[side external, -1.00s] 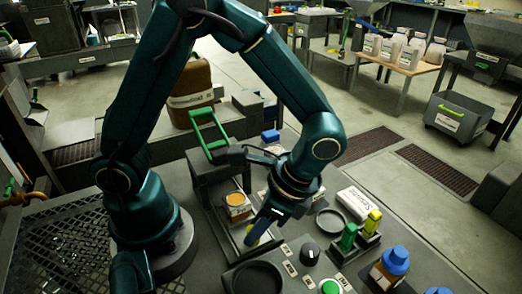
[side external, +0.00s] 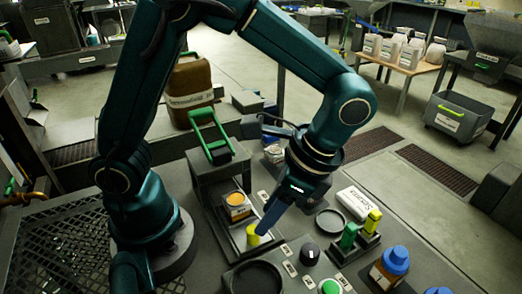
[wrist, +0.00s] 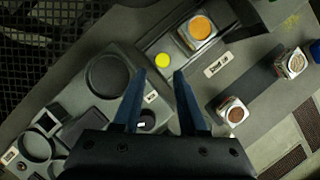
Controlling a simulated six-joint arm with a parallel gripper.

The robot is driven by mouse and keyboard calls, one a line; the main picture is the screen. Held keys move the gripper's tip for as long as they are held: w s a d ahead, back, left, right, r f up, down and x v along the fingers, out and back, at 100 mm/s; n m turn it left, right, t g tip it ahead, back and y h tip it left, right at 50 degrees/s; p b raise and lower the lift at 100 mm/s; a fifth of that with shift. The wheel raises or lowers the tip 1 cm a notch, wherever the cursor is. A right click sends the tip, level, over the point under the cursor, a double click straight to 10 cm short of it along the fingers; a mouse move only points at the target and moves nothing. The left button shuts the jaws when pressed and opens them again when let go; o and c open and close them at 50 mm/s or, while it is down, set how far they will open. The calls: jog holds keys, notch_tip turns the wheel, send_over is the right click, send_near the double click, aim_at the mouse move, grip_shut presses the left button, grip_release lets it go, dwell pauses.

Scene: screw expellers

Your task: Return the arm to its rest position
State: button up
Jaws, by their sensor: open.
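My gripper (side external: 268,222) hangs over the worktop, pointing down. In the wrist view its two blue fingers (wrist: 159,76) stand apart with nothing held between them. A small yellow round piece (side external: 254,236) stands on the worktop beside the fingertips in the side view. In the wrist view this yellow piece (wrist: 162,60) shows just beyond the fingertips, apart from both. A clear square container with orange contents (side external: 236,205) stands behind it, and it also shows in the wrist view (wrist: 201,27).
A black knob (side external: 309,253) and a green button (side external: 329,287) sit on the panel to the right. A press with a green handle (side external: 209,133) stands behind. A white box (side external: 356,202), green and yellow pieces (side external: 349,235) and a blue-capped bottle (side external: 395,262) stand right.

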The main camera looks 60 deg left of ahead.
jog(key=s+a+r+n+t+h, duration=0.2)
jog(key=a+r+n+t+h, duration=0.1)
jog(key=a+r+n+t, duration=0.3)
jog(key=r+n+t, duration=0.1)
jog(key=n+t, duration=0.1)
jog(key=n, duration=0.1)
jog(key=shift+r+t, duration=0.3)
jog(key=shift+t, duration=0.1)
